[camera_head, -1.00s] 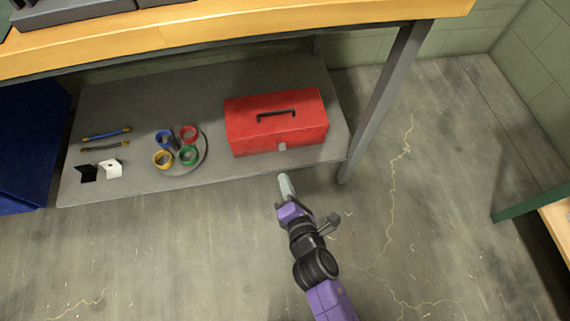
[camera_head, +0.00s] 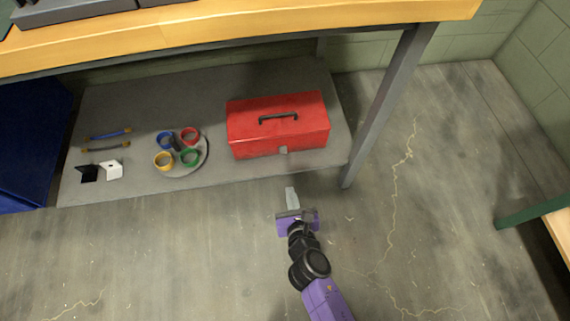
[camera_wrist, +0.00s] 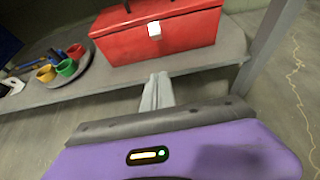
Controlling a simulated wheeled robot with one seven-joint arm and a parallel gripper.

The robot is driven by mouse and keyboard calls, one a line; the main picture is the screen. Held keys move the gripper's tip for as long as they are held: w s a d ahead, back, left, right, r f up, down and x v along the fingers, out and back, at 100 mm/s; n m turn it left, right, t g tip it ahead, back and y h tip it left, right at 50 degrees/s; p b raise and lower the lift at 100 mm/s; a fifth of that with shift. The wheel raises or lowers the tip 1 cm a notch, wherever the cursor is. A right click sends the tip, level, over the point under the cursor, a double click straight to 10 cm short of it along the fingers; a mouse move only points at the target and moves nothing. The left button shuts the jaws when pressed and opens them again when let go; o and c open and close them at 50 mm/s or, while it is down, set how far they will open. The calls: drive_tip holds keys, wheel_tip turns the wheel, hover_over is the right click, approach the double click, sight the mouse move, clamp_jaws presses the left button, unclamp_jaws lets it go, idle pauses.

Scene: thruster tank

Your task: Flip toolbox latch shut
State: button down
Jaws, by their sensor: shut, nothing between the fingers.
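The red toolbox (camera_head: 277,124) sits with its lid down on the grey lower shelf, its black handle on top. Its light grey latch (camera_head: 283,150) is on the front face, and the latch also shows in the wrist view (camera_wrist: 154,29). I cannot tell for sure from its small size whether the latch is flipped up or down. My gripper (camera_head: 290,189) is shut and empty, in front of the shelf edge and apart from the toolbox. In the wrist view, the closed fingers (camera_wrist: 158,77) point toward the toolbox front, just below the latch.
The lower shelf (camera_head: 225,178) also holds a round tray (camera_head: 203,165) with several coloured rings, left of the toolbox. A grey table leg (camera_head: 384,105) stands right of the toolbox. The wooden tabletop (camera_head: 230,30) overhangs the shelf. The floor in front is clear.

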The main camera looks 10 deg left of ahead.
sight(282, 147)
drive_tip(key=w+a+f+b, duration=0.1)
drive_tip(key=w+a+b, duration=0.2)
drive_tip(key=w, duration=0.8)
drive_tip(key=shift+f+b, duration=0.15)
drive_tip(key=shift+b, duration=1.05)
drive_tip(key=shift+a, duration=0.1)
drive_tip(key=shift+p, duration=0.45)
